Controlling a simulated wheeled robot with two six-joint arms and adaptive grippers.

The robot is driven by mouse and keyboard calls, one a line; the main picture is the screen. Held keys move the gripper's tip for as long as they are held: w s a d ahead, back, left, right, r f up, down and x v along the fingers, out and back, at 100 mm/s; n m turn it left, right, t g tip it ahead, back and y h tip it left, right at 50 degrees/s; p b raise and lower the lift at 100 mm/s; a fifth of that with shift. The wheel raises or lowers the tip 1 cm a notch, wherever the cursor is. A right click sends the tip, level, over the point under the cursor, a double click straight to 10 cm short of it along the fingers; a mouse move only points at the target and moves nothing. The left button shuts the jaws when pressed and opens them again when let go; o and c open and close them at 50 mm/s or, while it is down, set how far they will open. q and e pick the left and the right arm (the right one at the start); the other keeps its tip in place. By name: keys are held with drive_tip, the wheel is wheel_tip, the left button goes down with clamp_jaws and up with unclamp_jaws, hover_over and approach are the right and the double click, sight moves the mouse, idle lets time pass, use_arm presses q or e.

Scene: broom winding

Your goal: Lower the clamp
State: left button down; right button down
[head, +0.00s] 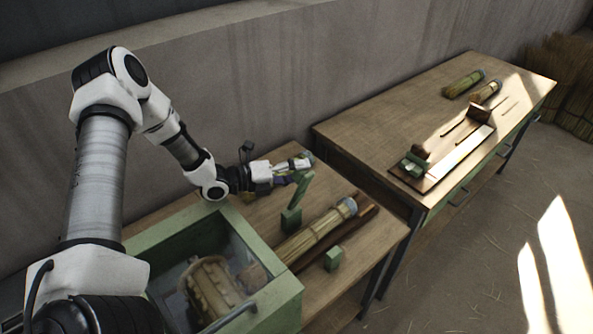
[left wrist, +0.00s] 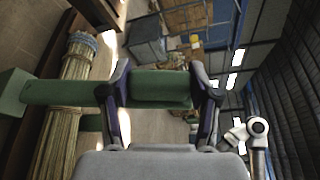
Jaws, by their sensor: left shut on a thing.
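The green clamp (head: 291,218) stands on the near table, with its arm (head: 301,187) raised and tilted up from the post. My left gripper (head: 303,163) is at the upper end of this arm. In the left wrist view the green clamp arm (left wrist: 160,88) lies between the two fingers of my left gripper (left wrist: 163,76), which is shut on it. A bound straw bundle (head: 313,232) lies beside the clamp post, between it and a small green block (head: 333,259). The bundle also shows in the left wrist view (left wrist: 74,65). My right gripper is not in view.
A green box (head: 170,240) with a glass top and bundles inside stands at the near table's left. A brown rod (head: 350,232) lies alongside the bundle. The far table (head: 390,115) holds bundles, thin rods and a board. A wall runs behind.

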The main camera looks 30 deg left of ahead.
use_arm(q)
drive_tip(key=shift+c, duration=1.2)
unclamp_jaws()
drive_tip(key=f+v, duration=0.1)
drive_tip(key=v, duration=0.6)
drive_tip(key=shift+a+r, duration=0.15)
drive_tip(key=shift+r, duration=0.3)
drive_tip(key=shift+s, duration=0.1)
